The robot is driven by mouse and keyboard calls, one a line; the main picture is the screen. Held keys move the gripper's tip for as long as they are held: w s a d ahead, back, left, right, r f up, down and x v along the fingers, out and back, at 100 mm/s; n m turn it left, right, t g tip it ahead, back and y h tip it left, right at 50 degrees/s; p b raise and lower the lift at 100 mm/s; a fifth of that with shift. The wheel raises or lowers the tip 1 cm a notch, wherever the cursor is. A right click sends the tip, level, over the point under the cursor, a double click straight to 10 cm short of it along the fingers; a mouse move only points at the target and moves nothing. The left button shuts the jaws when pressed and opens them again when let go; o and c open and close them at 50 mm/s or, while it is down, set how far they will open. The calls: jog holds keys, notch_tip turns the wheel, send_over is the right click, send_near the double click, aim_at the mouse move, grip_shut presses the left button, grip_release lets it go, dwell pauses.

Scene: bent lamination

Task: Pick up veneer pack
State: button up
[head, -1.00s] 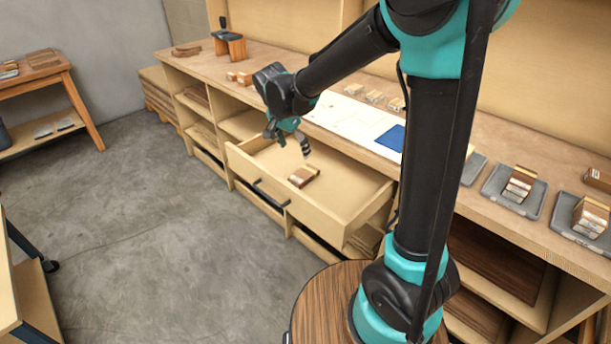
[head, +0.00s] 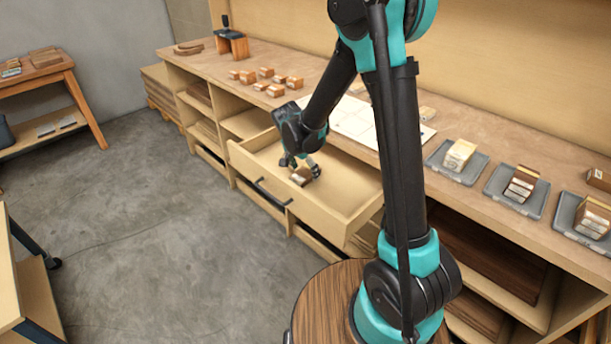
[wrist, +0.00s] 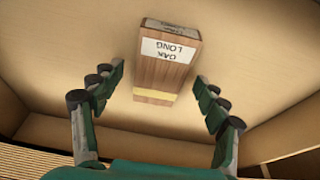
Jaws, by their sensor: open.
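The veneer pack (wrist: 163,76) is a brown wooden block with a white label reading "OAK LONG" and a pale yellow band. It lies on the floor of the open drawer (head: 345,182). In the head view the pack (head: 300,177) is partly covered by my gripper (head: 301,168). In the wrist view my gripper (wrist: 160,98) is open, with one finger to each side of the pack's near end. Both fingers show a gap to the pack, and nothing is held. The exact height above the pack cannot be told.
The drawer walls surround the pack, with the front panel (head: 285,208) toward the floor. On the bench above are several small wooden blocks (head: 265,80), a white sheet (head: 355,120) and grey trays (head: 517,190) with packs. The concrete floor at left is clear.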

jog(key=shift+f, duration=0.15)
jog(key=c, duration=1.3)
